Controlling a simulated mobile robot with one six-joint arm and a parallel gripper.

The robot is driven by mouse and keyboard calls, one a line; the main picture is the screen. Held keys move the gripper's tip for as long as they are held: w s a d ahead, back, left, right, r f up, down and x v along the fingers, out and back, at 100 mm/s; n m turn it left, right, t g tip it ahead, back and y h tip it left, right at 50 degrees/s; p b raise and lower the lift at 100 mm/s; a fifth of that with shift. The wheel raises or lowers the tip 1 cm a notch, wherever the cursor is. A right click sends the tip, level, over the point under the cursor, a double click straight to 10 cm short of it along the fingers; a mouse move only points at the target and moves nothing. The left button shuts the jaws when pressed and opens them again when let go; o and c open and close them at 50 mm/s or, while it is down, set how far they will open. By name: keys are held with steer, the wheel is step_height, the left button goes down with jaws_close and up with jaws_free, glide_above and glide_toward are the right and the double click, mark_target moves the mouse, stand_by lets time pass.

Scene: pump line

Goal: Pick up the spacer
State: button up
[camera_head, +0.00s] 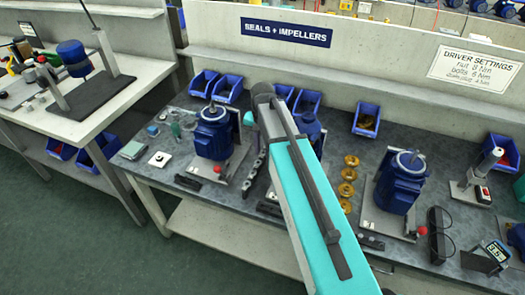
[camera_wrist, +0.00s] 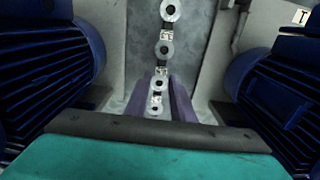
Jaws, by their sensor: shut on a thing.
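In the wrist view my gripper (camera_wrist: 160,84) reaches down between two blue motors, its purple fingers closed in on a small grey ring-shaped spacer (camera_wrist: 158,84). The spacer lies in line with a row of similar grey rings, such as a larger ring (camera_wrist: 164,50) just beyond the fingertips. Small light squares sit between the rings. I cannot tell whether the spacer is clear of the surface. In the head view my arm hides the gripper and the spacer.
A blue motor (camera_head: 212,135) stands left of my arm and another blue motor (camera_head: 400,182) stands to the right. Brass impellers (camera_head: 348,175) stand in a column right of my arm. Blue bins (camera_head: 367,119) line the back of the bench.

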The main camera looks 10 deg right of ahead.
mark_target(262, 155)
steer(key=shift+r, duration=0.15)
steer(key=shift+r+b, duration=0.45)
steer(key=shift+r, duration=1.2)
steer(key=shift+s+a+r, duration=0.15)
steer(key=shift+s, duration=0.15)
steer(key=s+a, duration=0.2)
steer(key=s, duration=0.2)
steer(key=s+a+r+b, duration=0.1)
steer(key=s+a, duration=0.2)
steer(key=s, duration=0.1)
steer(key=s+a+b, duration=0.1)
steer(key=s+a, duration=0.2)
steer(key=s, duration=0.1)
steer(key=shift+s+a+r, duration=0.25)
steer(key=shift+s, duration=0.1)
steer(key=shift+w, duration=0.1)
steer(key=shift+w+d+r+n, duration=0.15)
steer(key=shift+w+d+n, duration=0.3)
steer(key=shift+w+n, duration=0.25)
steer(key=w+d+r+n, duration=0.2)
steer(key=w+d+n, duration=0.6)
steer(key=n, duration=0.3)
steer(key=shift+w+r, duration=0.25)
steer(key=shift+w, duration=0.45)
